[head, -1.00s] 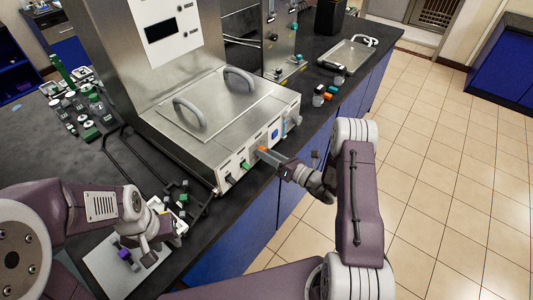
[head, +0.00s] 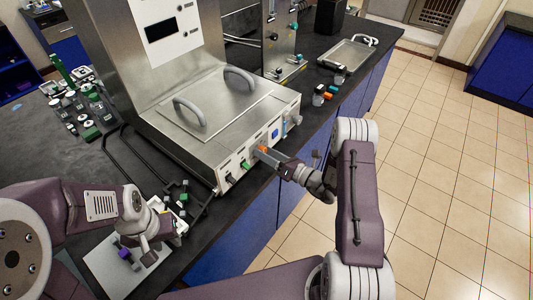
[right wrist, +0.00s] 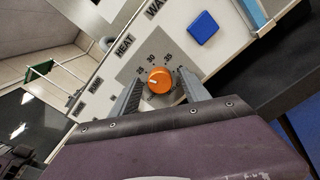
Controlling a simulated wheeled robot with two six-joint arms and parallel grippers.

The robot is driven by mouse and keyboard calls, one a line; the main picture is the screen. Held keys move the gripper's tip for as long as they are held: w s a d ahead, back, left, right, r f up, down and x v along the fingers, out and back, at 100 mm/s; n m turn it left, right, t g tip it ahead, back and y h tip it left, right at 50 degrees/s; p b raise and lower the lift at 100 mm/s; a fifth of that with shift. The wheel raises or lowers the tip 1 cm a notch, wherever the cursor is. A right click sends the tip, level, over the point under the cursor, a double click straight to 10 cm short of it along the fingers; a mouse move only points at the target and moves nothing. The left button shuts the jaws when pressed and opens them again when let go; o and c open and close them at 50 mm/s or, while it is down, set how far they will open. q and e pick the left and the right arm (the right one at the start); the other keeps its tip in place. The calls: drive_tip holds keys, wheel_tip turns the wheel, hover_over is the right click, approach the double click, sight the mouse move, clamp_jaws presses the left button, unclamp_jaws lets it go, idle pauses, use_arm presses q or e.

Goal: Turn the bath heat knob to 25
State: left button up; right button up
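The bath heat knob is the orange knob (right wrist: 159,81) under the HEAT label in the right wrist view. Its white mark points left, near the 25 on the scale; the exact reading is unclear. A bit of its orange also shows in the head view (head: 262,149). My right gripper (right wrist: 160,86) has one finger on each side of the knob, with what look like narrow gaps between them and it. In the head view my right gripper (head: 264,154) reaches the bath's front panel (head: 232,166). My left gripper (head: 147,254) hangs at lower left, far from the knob; its fingers are unclear.
A blue square button (right wrist: 203,28) sits beside the knob on the panel. The bath lid (head: 213,103) has two grey handles. Small bottles (head: 319,97) and a metal tray (head: 347,56) stand further along the black counter.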

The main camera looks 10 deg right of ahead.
drive_tip(key=b+v, duration=0.1)
drive_tip(key=v, duration=0.8)
